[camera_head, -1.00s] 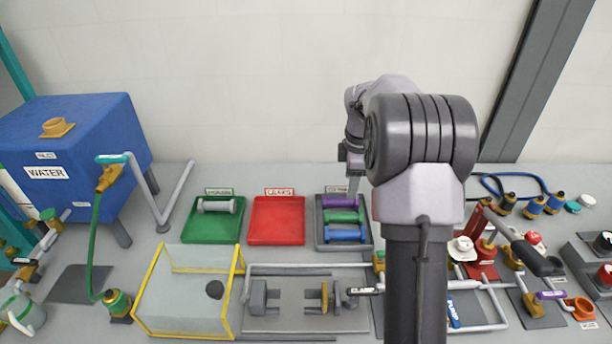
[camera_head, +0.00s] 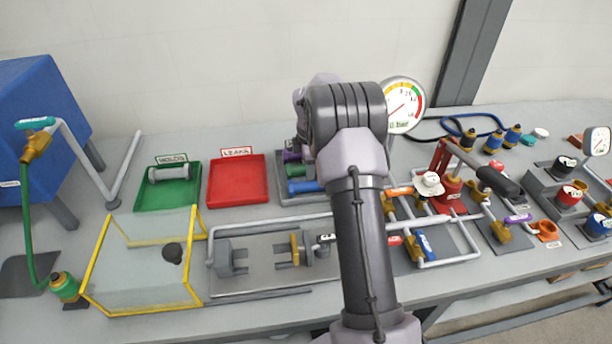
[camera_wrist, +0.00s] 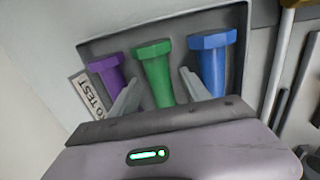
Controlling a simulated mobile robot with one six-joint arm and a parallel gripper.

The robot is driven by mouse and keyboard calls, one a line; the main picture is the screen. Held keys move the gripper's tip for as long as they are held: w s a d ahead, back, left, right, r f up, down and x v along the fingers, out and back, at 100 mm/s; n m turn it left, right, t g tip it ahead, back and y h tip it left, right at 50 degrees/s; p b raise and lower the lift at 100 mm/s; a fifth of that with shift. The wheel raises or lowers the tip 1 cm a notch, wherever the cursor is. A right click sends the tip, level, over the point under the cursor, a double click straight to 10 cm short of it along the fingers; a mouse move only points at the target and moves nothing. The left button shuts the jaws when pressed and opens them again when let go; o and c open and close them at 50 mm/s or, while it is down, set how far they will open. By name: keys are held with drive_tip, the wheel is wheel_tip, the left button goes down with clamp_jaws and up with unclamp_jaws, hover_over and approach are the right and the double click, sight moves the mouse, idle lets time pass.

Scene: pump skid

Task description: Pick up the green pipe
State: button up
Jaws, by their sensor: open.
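The green pipe (camera_wrist: 154,72) lies in the grey tray (camera_wrist: 120,42), between a purple pipe (camera_wrist: 110,75) and a blue pipe (camera_wrist: 214,62). In the wrist view my gripper (camera_wrist: 158,85) is open, with one finger on each side of the green pipe. The left finger is between the purple and green pipes, the right finger between the green and blue ones. I cannot tell whether the fingers touch any pipe.
A red tray (camera_head: 238,196) is empty, and a green tray (camera_head: 150,203) holds a grey pipe (camera_head: 170,173). A clear yellow-edged box (camera_head: 150,260) stands in front. A gauge (camera_head: 403,105) and valve piping (camera_head: 440,262) stand right of my arm.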

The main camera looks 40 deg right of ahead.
drive_tip(key=shift+r, duration=0.2)
drive_tip(key=shift+c, duration=0.4)
clamp_jaws()
